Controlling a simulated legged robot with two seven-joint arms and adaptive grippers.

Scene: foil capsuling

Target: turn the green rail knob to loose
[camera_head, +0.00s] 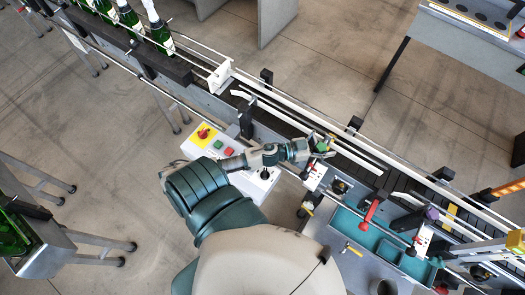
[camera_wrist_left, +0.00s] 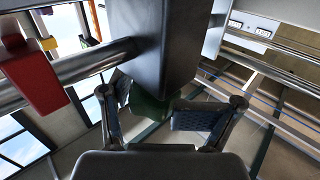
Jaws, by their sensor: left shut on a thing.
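The green rail knob (camera_head: 322,146) is at the near side of the conveyor in the head view, partly covered by my left gripper (camera_head: 312,147). In the left wrist view the green knob (camera_wrist_left: 150,106) sits under a dark square post, between the two fingers of my left gripper (camera_wrist_left: 160,114). The gripper is shut on the knob. The knob's marking and how far it is turned cannot be made out. My right gripper is in neither view.
The conveyor rails (camera_head: 290,118) run diagonally past the knob. A white control box (camera_head: 222,147) with a red and yellow stop button stands left of my forearm. A red lever (camera_head: 370,214) and a teal tray (camera_head: 345,222) are to the right. Green bottles (camera_head: 130,20) stand upstream.

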